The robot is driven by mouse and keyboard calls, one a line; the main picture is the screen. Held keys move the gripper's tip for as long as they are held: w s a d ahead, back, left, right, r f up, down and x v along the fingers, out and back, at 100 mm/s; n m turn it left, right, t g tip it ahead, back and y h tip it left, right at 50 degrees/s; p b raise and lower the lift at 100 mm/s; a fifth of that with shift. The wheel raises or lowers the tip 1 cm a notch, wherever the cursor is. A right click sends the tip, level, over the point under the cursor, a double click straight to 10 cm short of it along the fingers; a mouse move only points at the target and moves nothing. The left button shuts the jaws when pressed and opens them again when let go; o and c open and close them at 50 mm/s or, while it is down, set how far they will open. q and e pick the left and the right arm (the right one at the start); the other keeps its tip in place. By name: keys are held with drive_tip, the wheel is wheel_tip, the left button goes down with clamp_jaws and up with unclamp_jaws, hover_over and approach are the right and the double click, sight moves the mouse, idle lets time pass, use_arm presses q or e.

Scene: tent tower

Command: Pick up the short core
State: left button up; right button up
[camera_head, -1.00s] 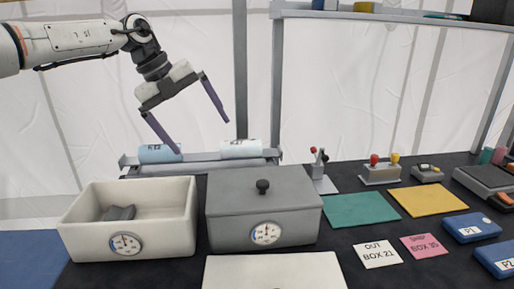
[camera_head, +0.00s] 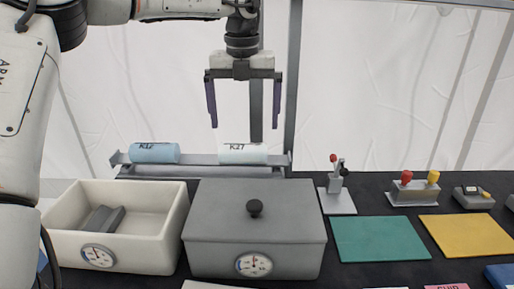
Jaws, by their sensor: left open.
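Two cylindrical cores lie on a grey rack at the back of the table. A light blue core (camera_head: 155,153), with a label that seems to read K12, lies at the left. A white core (camera_head: 242,154), labelled K27, lies to its right and looks slightly shorter; I cannot tell for sure which is the short one. My left gripper (camera_head: 243,126) is open and empty, pointing down, with its fingertips above the white core, one toward each end. My right gripper is not in view.
In front of the rack (camera_head: 200,158) stand an open cream box (camera_head: 60,225) holding a dark grey block, and a lidded grey box (camera_head: 300,225) with a black knob. Lever and button devices and a green mat (camera_head: 380,238) and yellow mat (camera_head: 468,235) lie to the right.

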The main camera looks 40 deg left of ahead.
sight(242, 145)
use_arm(q)
drive_tip(key=f, duration=0.1)
drive_tip(key=s+f, duration=0.1)
drive_tip(key=f, duration=0.1)
drive_tip(key=shift+a+f, duration=0.15)
drive_tip(key=shift+f, duration=0.05)
drive_tip(key=f, duration=0.1)
drive_tip(key=f+p, duration=0.1)
drive_tip(key=f, duration=0.1)
drive_tip(key=w+f, duration=0.1)
drive_tip(key=f, duration=0.1)
drive_tip(key=shift+a+f, duration=0.1)
drive_tip(key=shift+a, duration=0.3)
drive_tip(key=shift+w+f, duration=0.15)
drive_tip(key=shift+f, duration=0.25)
drive_tip(key=c, duration=0.9)
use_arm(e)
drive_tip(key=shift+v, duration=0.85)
